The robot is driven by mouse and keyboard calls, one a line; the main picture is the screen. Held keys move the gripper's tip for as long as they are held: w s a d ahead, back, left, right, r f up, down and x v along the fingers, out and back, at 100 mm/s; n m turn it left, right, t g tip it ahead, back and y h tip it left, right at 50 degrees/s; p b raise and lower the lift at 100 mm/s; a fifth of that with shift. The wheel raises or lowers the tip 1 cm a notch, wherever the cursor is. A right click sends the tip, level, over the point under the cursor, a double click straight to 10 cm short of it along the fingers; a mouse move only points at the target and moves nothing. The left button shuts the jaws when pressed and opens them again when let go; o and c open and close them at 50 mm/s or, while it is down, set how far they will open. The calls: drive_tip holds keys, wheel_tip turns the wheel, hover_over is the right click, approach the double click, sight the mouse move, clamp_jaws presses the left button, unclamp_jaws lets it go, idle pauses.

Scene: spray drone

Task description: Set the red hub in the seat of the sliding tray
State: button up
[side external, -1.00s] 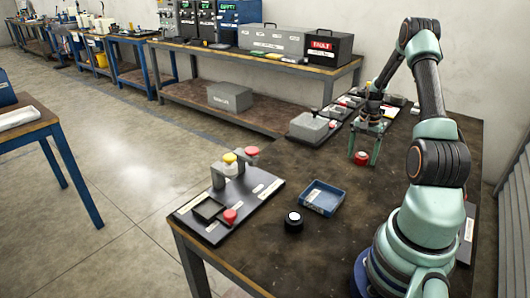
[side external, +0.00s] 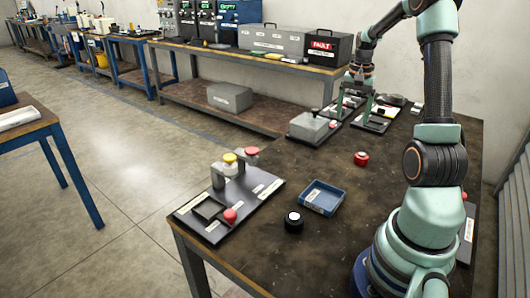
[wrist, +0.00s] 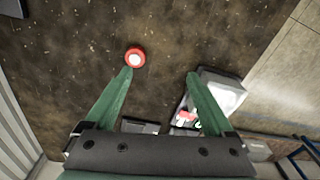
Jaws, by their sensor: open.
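The red hub (side external: 361,158), a short red cylinder, stands alone on the bare dark table; it also shows with a pale round top in the wrist view (wrist: 135,57). My gripper (side external: 354,115) is open and empty, beyond the hub towards the back boards. In the wrist view its green fingers (wrist: 160,75) are wide apart, with the hub just past the left fingertip and not between them. A small dark board with pale parts (side external: 372,121) lies under the right finger in the side view. I cannot tell which fixture is the sliding tray or see its seat clearly.
A blue bin (side external: 322,197) and a black knob with a white top (side external: 293,221) stand on the near table. A black board (side external: 185,214) at left carries red and yellow knobs. A grey block (side external: 308,126) stands at the back. The table around the hub is clear.

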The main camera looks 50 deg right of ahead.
drive_tip(key=w+a+r+n+t, duration=0.1)
drive_tip(key=w+a+r+n, duration=0.35)
drive_tip(key=a, duration=0.45)
drive_tip(key=s+a+r+n+t, duration=0.1)
drive_tip(key=a+n, duration=0.4)
drive_tip(key=a, duration=0.8)
drive_tip(key=s+a+r+n+t, duration=0.1)
drive_tip(key=a+r+n+t, duration=0.2)
drive_tip(key=a, duration=1)
drive_tip(key=n, duration=0.2)
drive_tip(key=shift+s+a+r+n, duration=0.2)
drive_tip(key=shift+s+r+n, duration=0.05)
drive_tip(key=shift+s+n, duration=0.1)
drive_tip(key=shift+o, duration=0.5)
drive_tip(key=shift+s+a+f+n+y, duration=0.1)
drive_tip(key=shift+s+a+n+y, duration=0.2)
drive_tip(key=shift+a, duration=0.15)
drive_tip(key=shift+w+d, duration=0.1)
drive_tip(key=shift+d, duration=0.05)
